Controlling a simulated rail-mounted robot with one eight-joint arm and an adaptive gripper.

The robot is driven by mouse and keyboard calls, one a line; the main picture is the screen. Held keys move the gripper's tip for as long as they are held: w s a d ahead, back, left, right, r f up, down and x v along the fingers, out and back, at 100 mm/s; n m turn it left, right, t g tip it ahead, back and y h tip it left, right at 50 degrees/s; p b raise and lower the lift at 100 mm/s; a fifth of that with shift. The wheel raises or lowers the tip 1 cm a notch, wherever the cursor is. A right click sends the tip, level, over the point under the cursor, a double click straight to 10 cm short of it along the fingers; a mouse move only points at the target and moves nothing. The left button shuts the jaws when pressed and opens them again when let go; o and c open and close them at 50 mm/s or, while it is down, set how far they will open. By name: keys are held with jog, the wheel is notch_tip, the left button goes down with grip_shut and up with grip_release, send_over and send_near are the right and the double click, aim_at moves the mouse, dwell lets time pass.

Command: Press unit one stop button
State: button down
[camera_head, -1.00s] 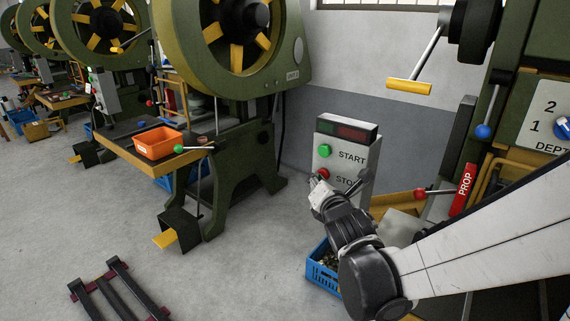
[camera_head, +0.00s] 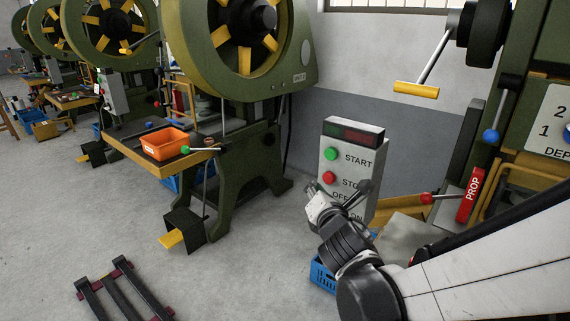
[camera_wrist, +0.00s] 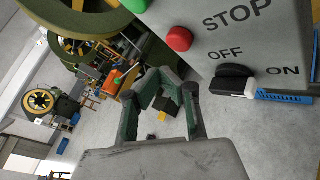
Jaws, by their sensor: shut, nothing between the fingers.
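The grey control box of unit one (camera_head: 373,155) stands in the middle of the head view. Its red stop button (camera_head: 328,177) sits below the green start button (camera_head: 331,154). The stop button also shows in the wrist view (camera_wrist: 178,38), beside the word STOP, with nothing touching it. My gripper (camera_wrist: 168,78) is shut and empty. In the wrist view its fingertips are below and left of the stop button. In the head view it is in front of the lower part of the box and hides some lettering. Whether the button is pushed in, I cannot tell.
A black OFF/ON selector (camera_wrist: 235,72) is on the box, close right of my fingers. A blue crate (camera_head: 322,275) is on the floor below. Floor at left is mostly free.

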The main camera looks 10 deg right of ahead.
jog(key=shift+s+a, duration=1)
jog(key=shift+a, duration=0.25)
jog(key=shift+d, duration=0.1)
jog(key=s+d+r+m+g+h+p, duration=0.1)
jog(key=s+d+r+m+g+p, duration=0.2)
jog(key=m, duration=0.5)
jog(key=s+d+r+m+g+p, duration=0.25)
jog(key=s+m, duration=0.25)
jog(key=m, duration=0.3)
jog(key=s+a+r+m+g+y+p, duration=0.1)
jog(key=s+a+m+g+p, duration=0.1)
jog(key=s+m, duration=0.3)
jog(key=s+a+r+m+g+y+p, duration=0.1)
jog(key=s+a+m+g+p, duration=0.1)
jog(key=s+m, duration=0.4)
jog(key=shift+s+r+m+y+p, duration=0.2)
jog(key=shift+s+m+y+p, duration=0.1)
jog(key=shift+s+y+p, duration=0.15)
jog(key=c, duration=2.4)
grip_release()
jog(key=shift+a, duration=0.1)
jog(key=shift+c, duration=0.2)
